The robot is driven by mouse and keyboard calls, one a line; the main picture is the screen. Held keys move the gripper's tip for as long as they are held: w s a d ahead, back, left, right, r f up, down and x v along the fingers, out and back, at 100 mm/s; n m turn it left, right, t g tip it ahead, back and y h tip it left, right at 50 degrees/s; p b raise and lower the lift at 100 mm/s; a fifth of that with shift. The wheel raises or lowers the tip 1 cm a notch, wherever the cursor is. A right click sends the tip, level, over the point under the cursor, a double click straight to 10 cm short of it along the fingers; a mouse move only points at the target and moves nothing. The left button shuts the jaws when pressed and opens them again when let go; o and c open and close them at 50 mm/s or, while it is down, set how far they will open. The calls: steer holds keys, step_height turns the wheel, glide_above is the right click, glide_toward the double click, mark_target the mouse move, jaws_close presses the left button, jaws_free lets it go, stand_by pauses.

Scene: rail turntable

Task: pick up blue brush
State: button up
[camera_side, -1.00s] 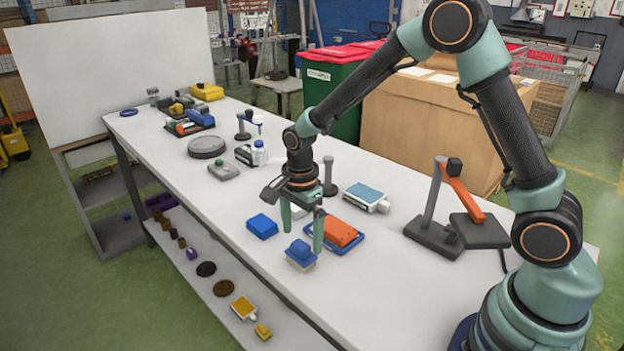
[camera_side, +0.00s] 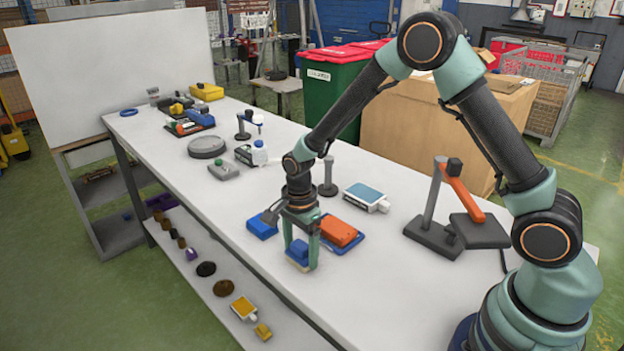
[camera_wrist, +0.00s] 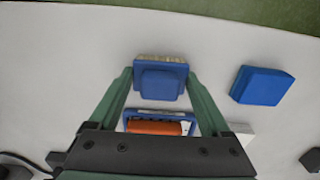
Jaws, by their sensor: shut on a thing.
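The blue brush (camera_side: 298,250) is near the table's front edge, with a blue back and pale bristles underneath. In the wrist view the brush (camera_wrist: 160,82) lies between the two green fingertips, bristles toward the top. My gripper (camera_side: 301,256) is lowered around it, one finger at each side, and is shut on it. The fingers hide part of the brush in the side view. It sits at table height; I cannot tell whether it touches the table.
A blue block (camera_side: 262,226) lies just left of my gripper; it also shows in the wrist view (camera_wrist: 262,86). A blue tray (camera_side: 350,248) with an orange brush (camera_side: 338,231) is close on the right. A white-and-blue box (camera_side: 367,197) and a grey post stand farther back.

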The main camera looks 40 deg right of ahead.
mark_target(301, 244)
steer(key=shift+r, duration=0.15)
step_height(301, 244, up, 20)
stand_by(0.4)
steer(key=o, duration=0.7)
steer(key=c, duration=0.5)
